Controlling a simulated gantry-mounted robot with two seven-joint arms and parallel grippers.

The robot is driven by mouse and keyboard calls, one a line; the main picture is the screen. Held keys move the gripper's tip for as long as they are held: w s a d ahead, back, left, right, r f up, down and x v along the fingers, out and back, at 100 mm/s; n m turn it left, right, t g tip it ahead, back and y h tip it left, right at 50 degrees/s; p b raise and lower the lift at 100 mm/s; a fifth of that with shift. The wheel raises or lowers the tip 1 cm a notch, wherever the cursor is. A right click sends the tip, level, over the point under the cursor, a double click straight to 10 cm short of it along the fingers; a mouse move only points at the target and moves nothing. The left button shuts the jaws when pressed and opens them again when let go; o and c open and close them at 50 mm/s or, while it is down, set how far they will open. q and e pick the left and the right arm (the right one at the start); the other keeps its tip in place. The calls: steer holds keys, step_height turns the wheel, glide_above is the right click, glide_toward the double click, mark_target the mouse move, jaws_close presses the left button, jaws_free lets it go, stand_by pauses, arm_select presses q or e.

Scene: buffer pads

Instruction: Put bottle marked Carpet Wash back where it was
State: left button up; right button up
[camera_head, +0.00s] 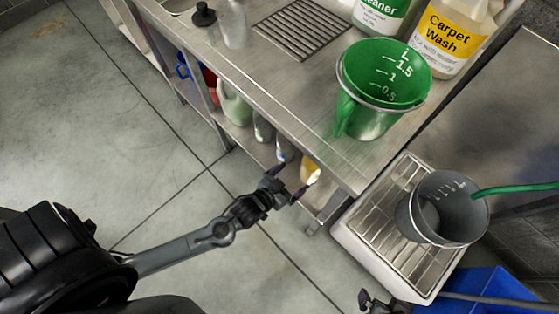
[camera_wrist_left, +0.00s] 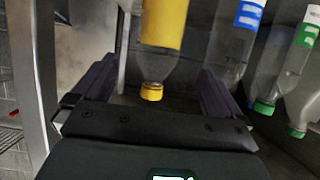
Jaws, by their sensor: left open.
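The bottle marked Carpet Wash (camera_head: 452,38), pale with a yellow label, stands on the steel table at the top right of the head view. My left gripper (camera_head: 292,184) is away from it, beside the lower shelf under the table. In the left wrist view my left gripper (camera_wrist_left: 155,80) is open, its fingers apart. A smaller clear bottle with a yellow label and yellow cap (camera_wrist_left: 152,91) appears between them, upside down in the picture; contact does not show. That bottle is partly visible in the head view (camera_head: 310,168). My right gripper (camera_head: 374,302) is partly cut off at the bottom edge.
A green measuring jug (camera_head: 368,122) and a bottle with a green label (camera_head: 382,12) stand on the table (camera_head: 270,75). A grey bucket (camera_head: 442,208) sits on a drain tray (camera_head: 392,262). Blue-labelled (camera_wrist_left: 238,45) and green-labelled (camera_wrist_left: 292,65) bottles are beside the yellow-capped one.

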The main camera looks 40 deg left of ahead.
arm_select(q)
steer(key=s+a+r+g, duration=0.2)
steer(key=s+r+g, duration=0.1)
steer(key=s, duration=0.4)
steer(key=s+a+r+g+y, duration=0.1)
steer(key=s+a+r+g, duration=0.2)
steer(key=s+g, duration=0.3)
steer(key=shift+s+r+g+y, duration=0.3)
steer(key=shift+s+r, duration=0.4)
steer(key=shift+s, duration=0.05)
steer(key=shift+d, duration=0.1)
step_height(320, 180, up, 54)
steer(key=p, duration=5.4)
